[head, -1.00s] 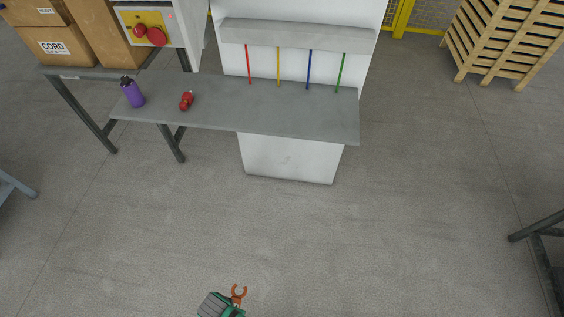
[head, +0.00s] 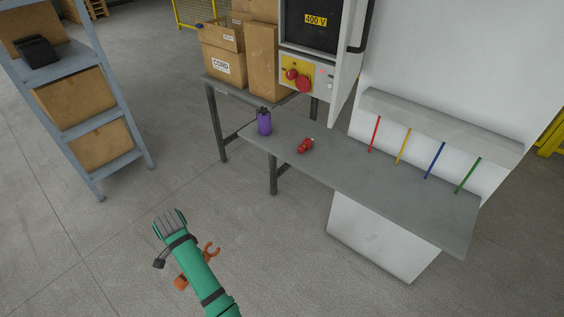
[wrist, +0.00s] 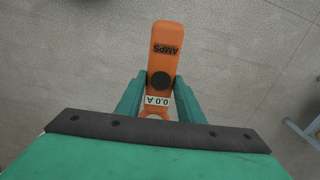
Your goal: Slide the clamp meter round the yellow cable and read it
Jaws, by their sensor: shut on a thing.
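The orange clamp meter (wrist: 166,45) is between the two green fingers of my gripper (wrist: 158,100), which is shut on it. Its label reads AMPS and its small display reads 0.0 A, both upside down in the wrist view. In the head view parts of the meter (head: 181,283) show on both sides of my green arm, with its hooked jaw on the right; the fingers are hidden there. The yellow cable (head: 403,147) runs from a grey ledge to the bench, between the red and blue cables. The meter is well apart from it, over open floor.
The red (head: 375,134), blue (head: 435,160) and green (head: 468,175) cables stand alongside. The grey bench (head: 370,185) also holds a purple bottle (head: 264,122) and a red object (head: 305,146). A shelf rack (head: 118,90) stands at left. The floor before the bench is clear.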

